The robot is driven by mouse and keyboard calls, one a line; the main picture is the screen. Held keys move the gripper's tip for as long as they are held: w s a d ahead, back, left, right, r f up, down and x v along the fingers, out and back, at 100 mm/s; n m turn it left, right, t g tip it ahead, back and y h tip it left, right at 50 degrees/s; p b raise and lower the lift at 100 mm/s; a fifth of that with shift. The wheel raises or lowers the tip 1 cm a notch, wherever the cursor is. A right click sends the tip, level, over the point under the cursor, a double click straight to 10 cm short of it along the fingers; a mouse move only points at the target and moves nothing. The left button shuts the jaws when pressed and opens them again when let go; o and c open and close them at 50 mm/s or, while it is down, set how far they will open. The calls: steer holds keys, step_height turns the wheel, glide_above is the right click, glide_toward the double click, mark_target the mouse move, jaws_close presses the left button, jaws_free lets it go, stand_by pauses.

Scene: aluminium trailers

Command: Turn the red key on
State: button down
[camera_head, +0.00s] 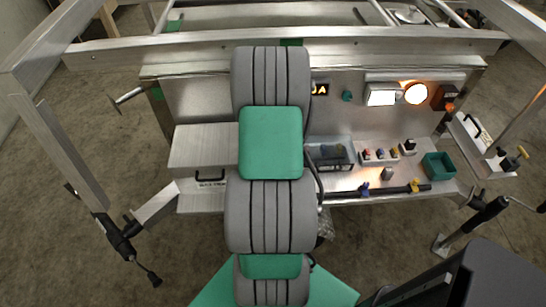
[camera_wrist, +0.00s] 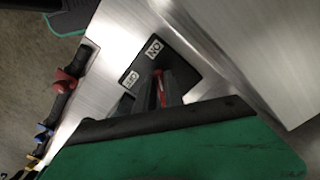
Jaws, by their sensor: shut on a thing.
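In the wrist view a black switch plate (camera_wrist: 185,65) sits on brushed metal. It has one white label reading ON and another that looks like OFF. The red key (camera_wrist: 160,88) shows as a thin red strip between the dark fingers of my gripper (camera_wrist: 158,93). The fingers are shut on the key, close over the plate, and hide most of it. How far the key is turned cannot be told. In the head view my own arm hides the key, the plate and the gripper.
In the wrist view a dark pipe with a red valve (camera_wrist: 64,80) and a blue valve (camera_wrist: 44,132) runs at left. In the head view a metal box (camera_head: 205,146), a green bin (camera_head: 438,166) and lit lamps (camera_head: 415,93) stand around the workbench.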

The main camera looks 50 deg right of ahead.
steer(key=shift+w+m, duration=0.15)
steer(key=shift+m, duration=0.55)
steer(key=shift+r, duration=0.1)
steer(key=c, duration=1.4)
jaws_free()
steer(key=shift+c, duration=0.2)
step_height(320, 180, up, 8)
steer(key=shift+f+b, duration=0.15)
steer(key=shift+b, duration=0.3)
